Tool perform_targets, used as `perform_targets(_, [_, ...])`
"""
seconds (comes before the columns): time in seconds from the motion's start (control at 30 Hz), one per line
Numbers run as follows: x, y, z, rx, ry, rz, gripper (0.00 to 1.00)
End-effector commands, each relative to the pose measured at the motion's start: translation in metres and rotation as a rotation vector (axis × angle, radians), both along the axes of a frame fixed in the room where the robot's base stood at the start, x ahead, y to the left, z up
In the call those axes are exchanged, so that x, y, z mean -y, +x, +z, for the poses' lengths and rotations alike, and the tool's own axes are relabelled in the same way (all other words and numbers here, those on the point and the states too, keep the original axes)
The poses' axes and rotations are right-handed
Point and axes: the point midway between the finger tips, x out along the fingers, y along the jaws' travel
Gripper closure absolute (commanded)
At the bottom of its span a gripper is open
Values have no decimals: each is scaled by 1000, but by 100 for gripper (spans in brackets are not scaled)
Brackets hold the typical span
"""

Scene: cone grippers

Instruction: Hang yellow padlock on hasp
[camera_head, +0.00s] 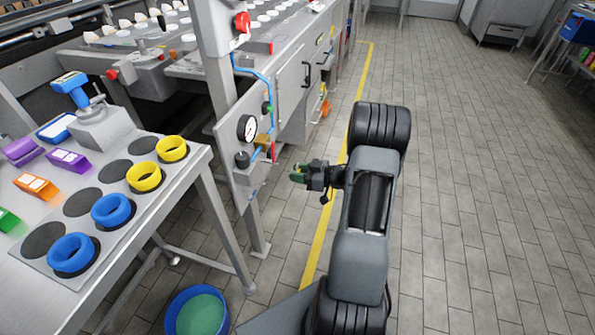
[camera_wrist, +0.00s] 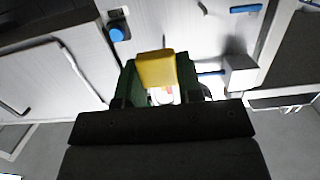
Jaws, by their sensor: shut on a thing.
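The yellow padlock (camera_wrist: 156,69) is held between the green fingers of my gripper (camera_wrist: 157,82) in the wrist view. Its body covers the gap between the fingertips. Its shackle is not clear. In the head view my gripper (camera_head: 299,173) is in the air to the right of the machine's grey front panel (camera_head: 228,150), apart from it. A little yellow shows at the fingers there. I cannot make out the hasp for certain in either view. The panel carries a gauge (camera_head: 247,128), a brass-coloured fitting (camera_head: 263,140) and a red part (camera_head: 273,152).
A bench at left holds yellow rings (camera_head: 144,176), blue rings (camera_head: 112,209) and small coloured boxes. A blue bin (camera_head: 197,312) stands on the floor near the bench. A yellow floor line (camera_head: 330,215) runs along the machine. The tiled floor at right is clear.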

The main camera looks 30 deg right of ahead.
Motion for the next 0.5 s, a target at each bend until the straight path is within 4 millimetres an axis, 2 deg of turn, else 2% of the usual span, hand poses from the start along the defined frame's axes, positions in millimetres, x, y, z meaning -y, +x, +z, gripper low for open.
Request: perform_targets(0.5, [-22, 24, -4, 2, 0, -1, 90])
